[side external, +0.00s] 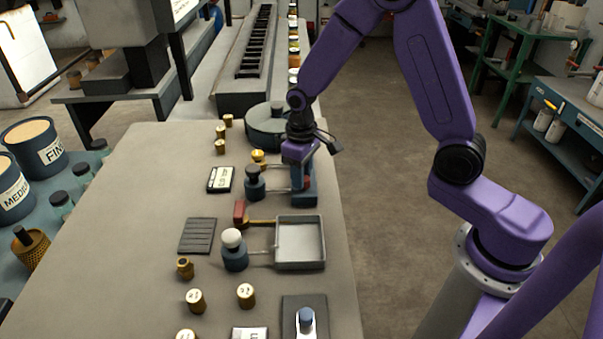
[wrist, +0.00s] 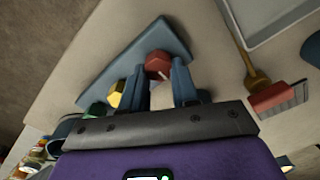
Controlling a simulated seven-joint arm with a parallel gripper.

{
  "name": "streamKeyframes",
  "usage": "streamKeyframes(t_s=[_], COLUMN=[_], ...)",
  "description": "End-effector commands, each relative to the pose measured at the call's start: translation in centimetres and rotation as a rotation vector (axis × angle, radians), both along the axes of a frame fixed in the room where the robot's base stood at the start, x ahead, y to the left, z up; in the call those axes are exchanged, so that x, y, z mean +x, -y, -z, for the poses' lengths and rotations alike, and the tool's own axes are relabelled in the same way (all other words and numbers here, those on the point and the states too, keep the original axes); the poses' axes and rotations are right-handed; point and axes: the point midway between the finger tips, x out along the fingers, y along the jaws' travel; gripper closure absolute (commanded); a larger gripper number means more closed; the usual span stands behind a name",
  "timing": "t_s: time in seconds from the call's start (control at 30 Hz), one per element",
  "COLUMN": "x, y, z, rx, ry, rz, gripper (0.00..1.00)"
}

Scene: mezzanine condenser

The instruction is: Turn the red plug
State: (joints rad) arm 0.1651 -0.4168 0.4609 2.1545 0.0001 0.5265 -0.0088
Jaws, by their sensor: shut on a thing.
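The red plug (wrist: 157,64) is a red hexagonal knob on a blue-grey panel (wrist: 172,38), with a pale mark across it. In the wrist view it sits between the two fingertips of my gripper (wrist: 162,76), which is shut on it. A yellow plug (wrist: 115,95) and a green plug (wrist: 96,110) stand in line beside it, to the lower left.
A grey tray (side external: 300,262) lies in front of the panel. A round dark green lidded thing (side external: 268,124) is behind.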

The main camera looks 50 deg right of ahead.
Motion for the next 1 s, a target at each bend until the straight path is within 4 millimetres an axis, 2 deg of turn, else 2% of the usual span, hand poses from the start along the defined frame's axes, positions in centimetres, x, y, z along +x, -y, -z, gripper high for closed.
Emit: streamKeyframes(t_s=[0.03, 0.07, 0.13, 0.43, 0.57, 0.77, 1.0], x=[0.0, 0.0, 0.0, 0.0, 0.1, 0.2, 0.1], y=[0.0, 0.0, 0.0, 0.0, 0.0, -0.1, 0.0], z=[-0.1, -0.1, -0.1, -0.1, -0.8, -3.8, -8.9], rx=[0.001, 0.001, 0.001, 0.000, 0.001, 0.002, 0.002], ry=[0.002, 0.002, 0.002, 0.001, 0.003, 0.008, 0.009], rz=[0.000, 0.000, -0.001, -0.001, -0.001, -0.001, -0.001], gripper=[1.00, 0.67, 0.45, 0.45, 0.45, 0.45, 0.45])
